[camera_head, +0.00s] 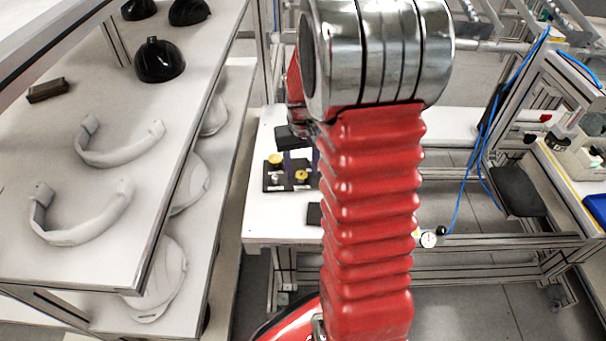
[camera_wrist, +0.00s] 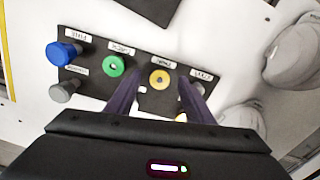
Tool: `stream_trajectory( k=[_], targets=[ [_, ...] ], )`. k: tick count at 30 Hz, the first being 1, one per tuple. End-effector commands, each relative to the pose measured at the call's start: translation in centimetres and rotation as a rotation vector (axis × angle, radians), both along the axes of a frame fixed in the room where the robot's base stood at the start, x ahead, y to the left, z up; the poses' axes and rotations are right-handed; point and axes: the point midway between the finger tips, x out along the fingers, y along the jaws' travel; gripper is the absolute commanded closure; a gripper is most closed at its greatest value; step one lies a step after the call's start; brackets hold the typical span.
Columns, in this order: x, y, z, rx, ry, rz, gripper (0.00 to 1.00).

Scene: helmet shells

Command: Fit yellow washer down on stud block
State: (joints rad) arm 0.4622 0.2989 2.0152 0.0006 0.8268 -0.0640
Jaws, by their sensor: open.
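The dark stud block (camera_wrist: 137,72) lies flat on the white table and shows in the wrist view with small white labels. A yellow washer-like ring (camera_wrist: 160,76) sits on it, with a darker centre. My gripper (camera_wrist: 160,84) is open, its two dark purple fingers on either side of the yellow ring; I cannot tell their height above it. Another yellow piece (camera_wrist: 181,117) is mostly hidden behind my gripper's body. In the head view the block (camera_head: 288,185) shows two yellow pieces, one at the back left (camera_head: 275,160) and one at the front right (camera_head: 302,176).
Blue (camera_wrist: 63,53), green (camera_wrist: 113,67) and grey (camera_wrist: 63,92) pieces sit at the block's left part. Pale helmet shells (camera_wrist: 292,55) lie at the right in the wrist view. A shelf (camera_head: 105,190) with shells stands left in the head view. My arm hides much of the table.

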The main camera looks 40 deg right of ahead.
Motion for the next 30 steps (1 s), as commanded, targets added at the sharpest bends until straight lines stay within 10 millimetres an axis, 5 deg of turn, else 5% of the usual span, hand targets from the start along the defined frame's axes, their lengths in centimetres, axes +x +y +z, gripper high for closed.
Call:
stream_trajectory(
  k=[18,30],
  targets=[
    [-0.02,-0.01,-0.37,0.0,0.0,0.0,0.53],
    [-0.02,-0.02,-0.35,0.0,0.0,-0.001,0.81]
  ],
)
